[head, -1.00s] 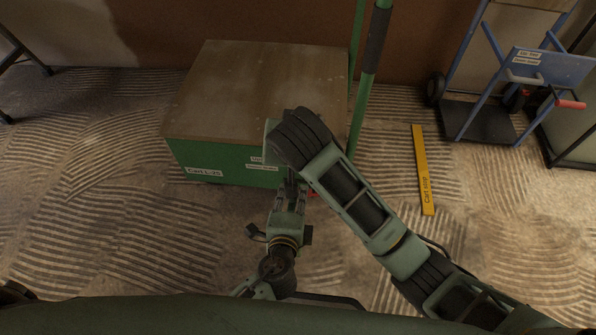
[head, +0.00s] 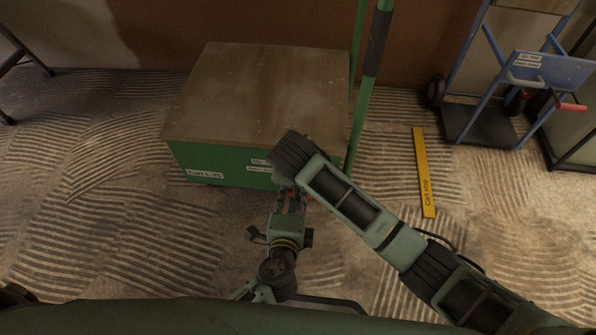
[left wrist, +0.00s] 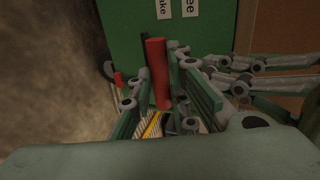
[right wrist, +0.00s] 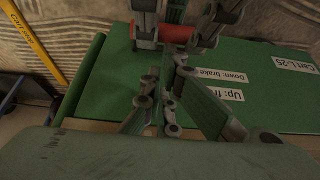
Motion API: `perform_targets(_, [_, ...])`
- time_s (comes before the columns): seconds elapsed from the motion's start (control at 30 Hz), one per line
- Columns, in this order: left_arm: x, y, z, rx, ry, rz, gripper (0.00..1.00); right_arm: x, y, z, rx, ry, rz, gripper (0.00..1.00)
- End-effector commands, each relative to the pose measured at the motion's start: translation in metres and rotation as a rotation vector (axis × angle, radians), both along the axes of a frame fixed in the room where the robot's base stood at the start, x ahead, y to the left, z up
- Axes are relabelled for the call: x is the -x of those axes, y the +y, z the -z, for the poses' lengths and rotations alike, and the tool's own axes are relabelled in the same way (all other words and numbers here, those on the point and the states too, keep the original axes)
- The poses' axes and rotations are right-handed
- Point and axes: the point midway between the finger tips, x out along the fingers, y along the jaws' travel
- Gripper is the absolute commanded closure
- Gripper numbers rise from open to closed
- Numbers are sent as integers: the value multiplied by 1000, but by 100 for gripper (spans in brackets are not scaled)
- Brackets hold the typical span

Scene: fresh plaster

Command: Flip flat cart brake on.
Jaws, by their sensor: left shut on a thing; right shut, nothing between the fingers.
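The flat cart (head: 225,170) has a green body and a brown deck. Its red brake lever (left wrist: 158,70) shows in the left wrist view between my left gripper's fingers (left wrist: 168,95), which are shut on it. The lever also shows in the right wrist view (right wrist: 178,32), crosswise by the green side. Labels there read "Down: brake" (right wrist: 222,77) and "Up: fr…" (right wrist: 220,93). I cannot tell the lever's exact position. In the head view my left gripper (head: 291,202) is low before the cart's front. My right gripper (right wrist: 160,90) is shut and empty beside the left fingers; its own arm hides it in the head view.
The cart's green push handle (head: 368,90) rises at its right. A yellow cart stop strip (head: 424,175) lies on the ridged floor to the right. A blue hand truck (head: 480,120) stands farther right. Floor left of the cart is clear.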

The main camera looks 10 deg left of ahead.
Motion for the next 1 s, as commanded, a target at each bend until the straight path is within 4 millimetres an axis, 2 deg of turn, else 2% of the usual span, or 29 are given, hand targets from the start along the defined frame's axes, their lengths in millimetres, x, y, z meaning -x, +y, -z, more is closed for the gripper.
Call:
perform_targets(0.37, [0, 1, 0, -1, 0, -2, 100, -2, 0, 4, -1, 0, 0, 100])
perform_targets(0.6, [-1, 1, 0, -1, 0, -3, 100, 8, 0, 14, -2, 5, -1, 100])
perform_targets(0.83, [-1, 1, -1, -1, -2, -3, 100, 9, -1, 16, 3, 7, -1, 100])
perform_targets(0.87, [-1, 1, -1, -1, -2, -3, 83, 9, -1, 16, 3, 7, -1, 100])
perform_targets(1.0, [-1, 1, -1, -1, -4, -2, 70, 9, -1, 16, 3, 7, -1, 100])
